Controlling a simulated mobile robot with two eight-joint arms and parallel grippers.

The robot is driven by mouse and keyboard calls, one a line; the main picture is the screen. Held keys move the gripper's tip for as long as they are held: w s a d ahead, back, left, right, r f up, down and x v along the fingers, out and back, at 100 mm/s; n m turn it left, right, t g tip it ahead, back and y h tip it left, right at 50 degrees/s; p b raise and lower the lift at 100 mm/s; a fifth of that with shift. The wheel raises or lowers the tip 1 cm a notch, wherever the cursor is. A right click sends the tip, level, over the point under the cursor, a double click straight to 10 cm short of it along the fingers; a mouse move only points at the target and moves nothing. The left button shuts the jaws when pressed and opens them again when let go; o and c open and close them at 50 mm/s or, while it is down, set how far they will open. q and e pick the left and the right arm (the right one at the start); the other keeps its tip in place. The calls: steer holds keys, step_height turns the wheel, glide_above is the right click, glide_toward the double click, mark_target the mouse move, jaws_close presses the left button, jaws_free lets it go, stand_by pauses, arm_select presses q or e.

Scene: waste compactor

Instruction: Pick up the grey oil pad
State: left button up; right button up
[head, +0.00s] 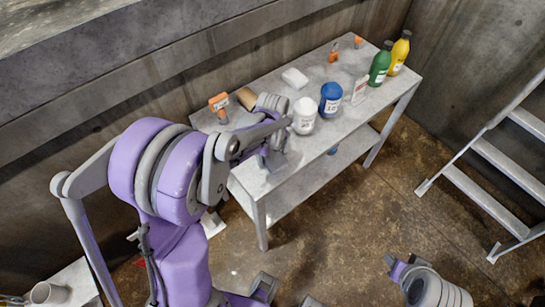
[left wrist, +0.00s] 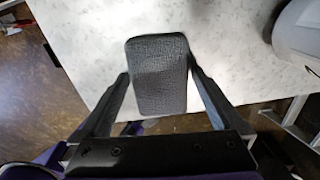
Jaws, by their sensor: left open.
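The grey oil pad (left wrist: 158,85) is a dark, textured rectangle with rounded corners, lying on the pale tabletop in the left wrist view. My left gripper (left wrist: 157,78) is open, with one finger on each side of the pad. A narrow gap shows between the pad and the fingers, smaller on the right. In the head view my left gripper (head: 273,160) is over the near left part of the table, and my arm hides much of that spot.
The table (head: 330,140) also holds a white tub (head: 304,116), a blue tub (head: 331,99), a green bottle (head: 380,64), a yellow bottle (head: 400,53), a white block (head: 295,78) and an orange item (head: 219,105). Metal steps (head: 485,200) stand at the right.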

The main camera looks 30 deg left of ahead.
mark_target(273, 155)
arm_select(q)
steer(key=c, duration=1.2)
steer(key=shift+r, duration=0.1)
step_height(273, 155, up, 10)
steer(key=shift+f+p, duration=0.1)
steer(key=shift+p, duration=0.3)
